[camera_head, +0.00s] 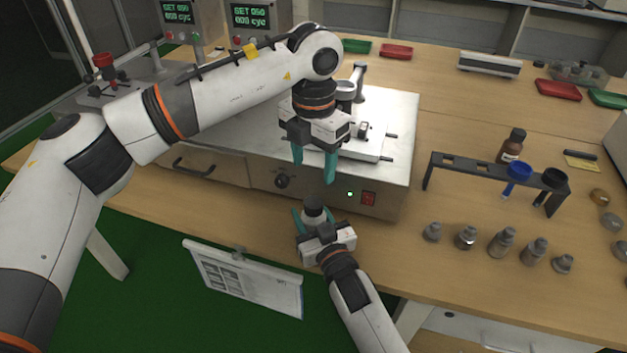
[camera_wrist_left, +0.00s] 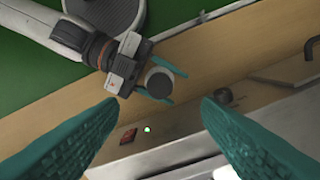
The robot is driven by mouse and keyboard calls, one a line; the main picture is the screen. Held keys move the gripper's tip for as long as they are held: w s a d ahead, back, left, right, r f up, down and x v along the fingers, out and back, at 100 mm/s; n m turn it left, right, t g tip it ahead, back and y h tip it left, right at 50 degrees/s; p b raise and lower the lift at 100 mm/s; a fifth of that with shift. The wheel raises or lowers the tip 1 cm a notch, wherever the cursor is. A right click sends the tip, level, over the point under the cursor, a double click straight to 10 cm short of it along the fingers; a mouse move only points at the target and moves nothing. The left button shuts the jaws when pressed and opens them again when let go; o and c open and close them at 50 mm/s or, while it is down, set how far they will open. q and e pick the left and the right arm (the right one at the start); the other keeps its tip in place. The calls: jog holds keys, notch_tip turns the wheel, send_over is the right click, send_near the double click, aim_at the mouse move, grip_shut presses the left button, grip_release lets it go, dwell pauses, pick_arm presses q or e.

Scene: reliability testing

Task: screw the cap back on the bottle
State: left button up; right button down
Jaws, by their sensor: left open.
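A small bottle (camera_head: 315,222), pale with a dark grey round top (camera_head: 313,204), stands between the fingers of my right gripper (camera_head: 312,214) near the table's front edge. The fingers lie against its sides. In the left wrist view the bottle's dark top (camera_wrist_left: 160,84) shows between the right gripper's teal fingers (camera_wrist_left: 163,82). I cannot tell whether that top is a screwed-on cap. My left gripper (camera_head: 314,172) is open and empty, pointing down above and slightly behind the bottle. Its two fingers also frame the left wrist view (camera_wrist_left: 158,104).
A metal machine (camera_head: 385,190) with a red switch stands right behind the grippers. A rack (camera_head: 480,168), a brown bottle (camera_head: 512,147) and several small grey pieces (camera_head: 502,243) are to the right. A clipboard (camera_head: 245,280) hangs at the front edge.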

pick_arm(q)
notch_tip(320, 180, up, 2)
jog(key=shift+r, duration=0.25)
pick_arm(e)
jog(key=c, duration=0.6)
grip_release()
pick_arm(q)
jog(key=shift+r, duration=0.1)
pick_arm(e)
jog(key=v, duration=1.2)
jog(key=shift+f, duration=0.1)
